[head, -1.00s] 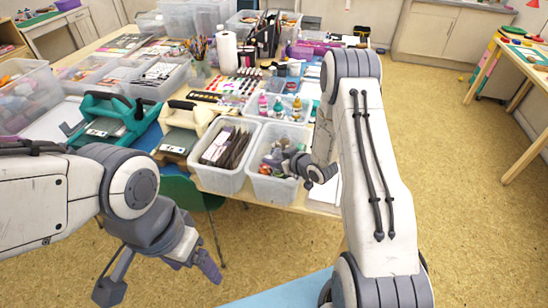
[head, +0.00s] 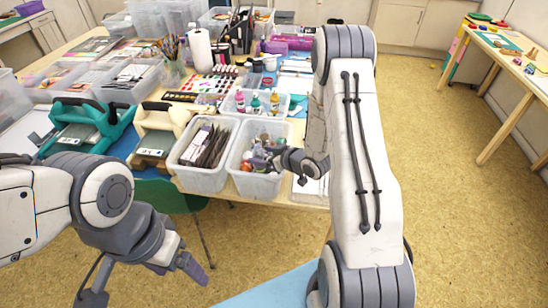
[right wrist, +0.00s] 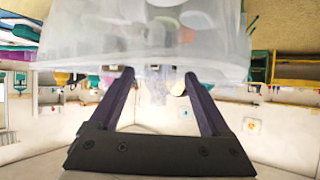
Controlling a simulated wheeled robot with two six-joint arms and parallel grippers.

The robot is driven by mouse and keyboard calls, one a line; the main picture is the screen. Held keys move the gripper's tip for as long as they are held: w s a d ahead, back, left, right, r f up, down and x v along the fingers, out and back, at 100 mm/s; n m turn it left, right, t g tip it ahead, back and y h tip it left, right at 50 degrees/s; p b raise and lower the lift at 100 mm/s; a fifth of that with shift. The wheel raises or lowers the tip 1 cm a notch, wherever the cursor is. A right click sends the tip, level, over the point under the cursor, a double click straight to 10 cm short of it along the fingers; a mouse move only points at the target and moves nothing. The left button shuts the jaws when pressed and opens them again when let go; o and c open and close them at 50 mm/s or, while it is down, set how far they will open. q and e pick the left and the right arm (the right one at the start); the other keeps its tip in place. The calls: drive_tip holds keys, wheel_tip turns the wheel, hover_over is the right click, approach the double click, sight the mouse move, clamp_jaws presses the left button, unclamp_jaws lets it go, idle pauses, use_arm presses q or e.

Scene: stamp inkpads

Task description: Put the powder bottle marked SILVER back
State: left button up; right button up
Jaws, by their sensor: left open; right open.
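I cannot read any SILVER label. A clear bin (head: 258,187) at the table's front edge holds a jumble of small containers (head: 262,152). My right gripper (right wrist: 158,75) is open, with nothing seen between its fingers; the translucent wall of a bin (right wrist: 130,55) shows close beyond its tips. In the head view its wrist is beside the jumbled bin, and its fingers are hard to make out. My left gripper (head: 142,284) is open and empty, in front of the table.
A bin of dark packets (head: 203,180) stands left of the jumbled bin. A cream case (head: 155,130) and a teal case (head: 88,125) stand further left. Open floor (head: 440,200) is on the right.

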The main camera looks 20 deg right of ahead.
drive_tip(key=v, duration=0.6)
drive_tip(key=shift+s+d+r+b, duration=0.1)
drive_tip(key=shift+s+r+b, duration=0.15)
drive_tip(key=shift+s+b, duration=0.05)
drive_tip(key=s+a+r+n+g+h, duration=0.1)
drive_tip(key=s+a+r+g+h, duration=0.15)
drive_tip(key=a, duration=0.35)
drive_tip(key=s+a+r+n+g+h, duration=0.1)
drive_tip(key=s+a+r+g, duration=0.25)
drive_tip(key=a, duration=0.35)
drive_tip(key=s+a+r+g, duration=0.2)
drive_tip(key=s+a+r, duration=0.1)
drive_tip(key=s, duration=0.8)
drive_tip(key=s+a+r+n+g, duration=0.1)
drive_tip(key=s+a+r+g, duration=0.2)
drive_tip(key=s, duration=0.8)
drive_tip(key=shift+a+r, duration=0.45)
drive_tip(key=shift+a, duration=0.5)
